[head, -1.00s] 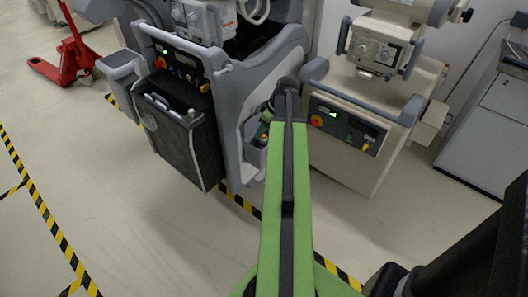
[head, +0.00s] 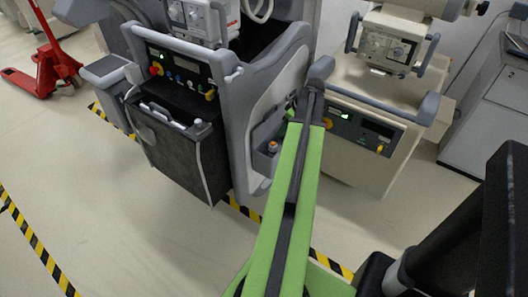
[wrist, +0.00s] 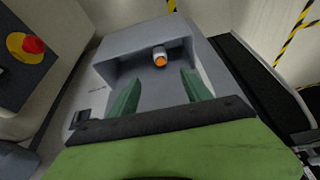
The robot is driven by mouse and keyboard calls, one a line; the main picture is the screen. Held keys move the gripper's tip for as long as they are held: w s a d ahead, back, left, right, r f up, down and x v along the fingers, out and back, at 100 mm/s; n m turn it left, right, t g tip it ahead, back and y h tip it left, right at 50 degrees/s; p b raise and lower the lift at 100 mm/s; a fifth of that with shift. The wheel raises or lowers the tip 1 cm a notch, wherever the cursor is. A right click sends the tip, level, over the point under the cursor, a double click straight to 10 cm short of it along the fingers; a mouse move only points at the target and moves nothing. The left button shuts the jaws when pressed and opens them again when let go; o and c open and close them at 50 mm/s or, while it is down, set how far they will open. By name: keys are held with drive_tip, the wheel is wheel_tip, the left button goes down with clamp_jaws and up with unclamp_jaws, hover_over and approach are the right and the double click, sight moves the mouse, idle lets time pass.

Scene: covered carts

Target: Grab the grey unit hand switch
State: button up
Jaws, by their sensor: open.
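The grey unit (head: 262,85) stands at centre left in the head view. Its hand switch (head: 272,146), a small piece with an orange tip, sits in a grey pocket on the unit's side, just left of my arm. In the wrist view the hand switch (wrist: 160,56) shows its orange button and short grey body at the back of the grey holder (wrist: 130,47). My gripper (wrist: 160,92) is open, with its two green fingers apart below the switch in the picture and nothing between them. In the head view my arm hides most of the gripper.
A beige unit (head: 365,160) stands close on the right; its red-and-yellow stop button (wrist: 27,45) shows at the wrist view's left. A black bag (head: 172,145) hangs on the grey unit's front. A red pallet jack (head: 42,70) is at far left.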

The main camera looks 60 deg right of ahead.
sight(275, 145)
drive_tip(key=b+x, duration=1.1)
drive_tip(key=x, duration=0.1)
drive_tip(key=shift+w+a+f+b, duration=0.1)
drive_tip(key=shift+w+f+b, duration=0.05)
drive_tip(key=shift+f+b, duration=0.15)
drive_tip(key=shift+r, duration=0.15)
drive_tip(key=b+x, duration=0.4)
drive_tip(key=shift+s+f+b, duration=0.25)
drive_tip(key=shift+f+b, duration=0.05)
drive_tip(key=shift+f, duration=0.2)
drive_tip(key=shift+w+f+b, duration=0.2)
drive_tip(key=shift+f+b, duration=0.1)
drive_tip(key=shift+r, duration=0.2)
drive_tip(key=shift+c, duration=0.5)
clamp_jaws()
